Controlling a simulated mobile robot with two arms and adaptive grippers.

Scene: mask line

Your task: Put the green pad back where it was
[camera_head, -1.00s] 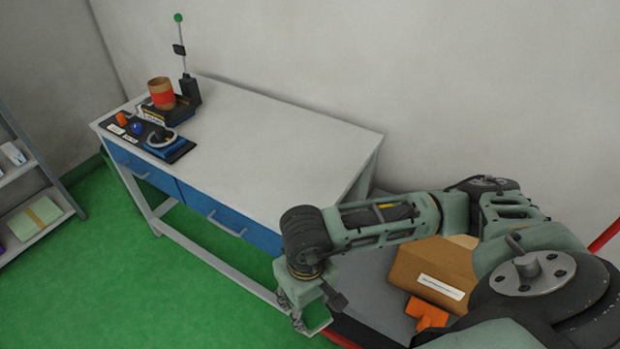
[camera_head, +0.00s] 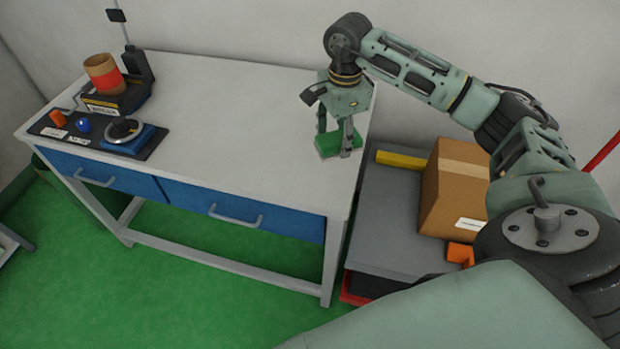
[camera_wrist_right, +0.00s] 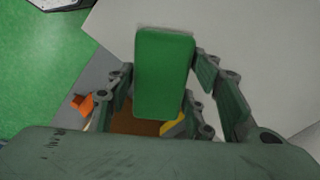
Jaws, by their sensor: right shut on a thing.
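The green pad (camera_head: 328,145) is a small green block between the fingers of my right gripper (camera_head: 334,138), at the right end of the white table (camera_head: 240,120). In the right wrist view the pad (camera_wrist_right: 164,70) sits between the two fingers of the gripper (camera_wrist_right: 165,85), which is shut on it. The head view does not show clearly whether the pad touches the table top or is just above it. My left gripper is not in view.
A black panel (camera_head: 72,143) with a blue button and a round dial lies at the table's left end, near an orange-brown cup (camera_head: 103,75). A grey cart (camera_head: 390,225) with a cardboard box (camera_head: 455,190) stands right of the table. The table's middle is clear.

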